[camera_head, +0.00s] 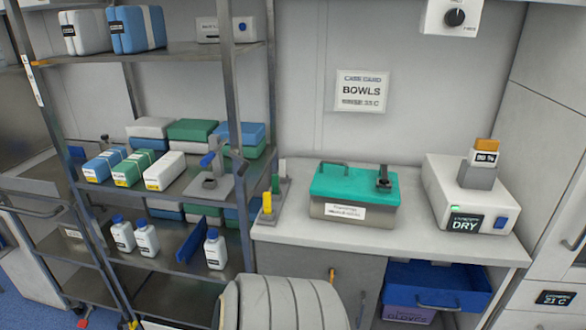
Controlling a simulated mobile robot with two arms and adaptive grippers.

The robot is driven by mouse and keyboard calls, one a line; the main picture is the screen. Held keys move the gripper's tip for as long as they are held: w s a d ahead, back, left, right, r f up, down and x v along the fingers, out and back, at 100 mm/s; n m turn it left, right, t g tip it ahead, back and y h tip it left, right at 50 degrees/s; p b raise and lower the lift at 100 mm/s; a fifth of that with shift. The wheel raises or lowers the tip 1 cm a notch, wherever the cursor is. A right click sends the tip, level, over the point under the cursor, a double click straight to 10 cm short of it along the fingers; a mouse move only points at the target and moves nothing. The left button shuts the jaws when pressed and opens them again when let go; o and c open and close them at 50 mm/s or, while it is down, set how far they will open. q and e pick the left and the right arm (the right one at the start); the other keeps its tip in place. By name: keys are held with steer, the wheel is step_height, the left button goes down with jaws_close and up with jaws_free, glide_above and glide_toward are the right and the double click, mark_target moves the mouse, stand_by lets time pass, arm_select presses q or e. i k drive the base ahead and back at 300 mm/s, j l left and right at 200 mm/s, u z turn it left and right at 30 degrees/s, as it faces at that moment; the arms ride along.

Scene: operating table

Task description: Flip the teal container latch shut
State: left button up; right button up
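The teal container (345,184) stands on the light counter near the middle of the camera_head view. Its lid is teal and lies closed on a grey-brown body with a white label (345,211) on the front. A dark latch (384,178) sticks up at the right end of the lid. A thin handle bar stands on the lid's left part. The latch is small here, and its exact catch is hard to make out. Neither my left gripper nor my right gripper is in view.
A white device (465,205) reading "DRY" stands right of the container on the counter (420,243). A small holder with yellow and green pieces (267,203) stands to the left. A metal shelf rack with packs and bottles fills the left. A blue bin (440,285) sits below the counter.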

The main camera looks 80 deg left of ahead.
mark_target(383, 173)
steer(key=u, duration=2.25)
